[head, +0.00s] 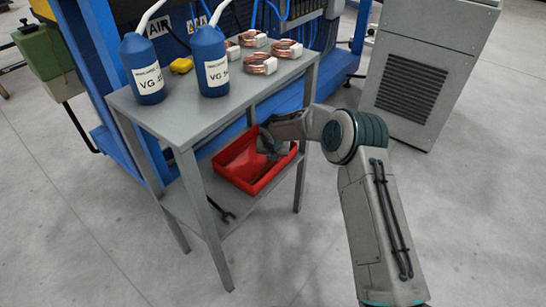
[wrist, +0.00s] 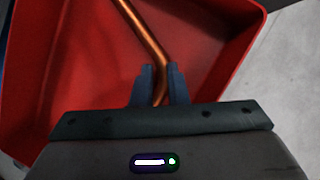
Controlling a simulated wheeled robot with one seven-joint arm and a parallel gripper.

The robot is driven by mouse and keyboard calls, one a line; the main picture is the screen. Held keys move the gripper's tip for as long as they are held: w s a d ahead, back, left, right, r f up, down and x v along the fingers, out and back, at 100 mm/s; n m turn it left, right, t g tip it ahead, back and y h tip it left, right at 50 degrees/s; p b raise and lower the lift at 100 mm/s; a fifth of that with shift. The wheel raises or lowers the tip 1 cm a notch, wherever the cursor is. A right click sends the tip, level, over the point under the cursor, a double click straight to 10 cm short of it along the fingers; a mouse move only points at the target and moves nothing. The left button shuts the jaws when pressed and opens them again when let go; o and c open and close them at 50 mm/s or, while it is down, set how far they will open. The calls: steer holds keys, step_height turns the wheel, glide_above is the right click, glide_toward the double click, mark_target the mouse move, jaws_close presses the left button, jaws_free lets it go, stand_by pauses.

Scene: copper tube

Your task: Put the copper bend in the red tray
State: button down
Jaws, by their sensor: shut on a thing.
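The copper bend (wrist: 144,30) is a bent copper-coloured tube. In the wrist view its near end sits between the two fingers of my gripper (wrist: 160,85), which is shut on it. The rest of the tube extends away over the red tray's floor, and its far end is cut off by the top of the view. The red tray (head: 237,174) stands on the lower shelf of the grey table, and its red wall also shows in the wrist view (wrist: 235,60). In the head view my gripper (head: 268,150) reaches into the tray. The bend cannot be made out there.
The grey table's top (head: 185,115) lies above the tray and holds two blue bottles (head: 143,70), several copper coils (head: 260,64) and a yellow item (head: 181,65). A dark wrench (head: 222,214) lies on the lower shelf (head: 190,212). A grey cabinet (head: 425,75) stands at the right.

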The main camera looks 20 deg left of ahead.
steer(key=c, duration=1.4)
jaws_free()
steer(key=shift+f, duration=0.1)
steer(key=shift+c, duration=0.2)
steer(key=shift+p+v, duration=1.25)
steer(key=shift+v, duration=2.7)
steer(key=s+d+r+m+h, duration=0.1)
steer(key=s+d+r+m, duration=0.3)
steer(key=d+r+m, duration=0.4)
steer(key=s+d+r+m+h, duration=0.2)
steer(key=s+d+r+m, duration=0.3)
steer(key=d, duration=0.6)
steer(key=s+d+r+m+g, duration=0.1)
steer(key=s+d+r+m, duration=0.1)
steer(key=s+d+m, duration=0.3)
steer(key=s+d+r+m+g+y, duration=0.1)
steer(key=s+d+m, duration=0.4)
steer(key=s+m, duration=0.6)
steer(key=s+d+r+m+g, duration=0.1)
steer(key=s+d+r+m, duration=0.2)
steer(key=s+d+m, duration=0.2)
steer(key=s+m, duration=0.3)
steer(key=s, duration=0.2)
steer(key=shift+s+y, duration=0.25)
steer(key=shift+y, duration=0.05)
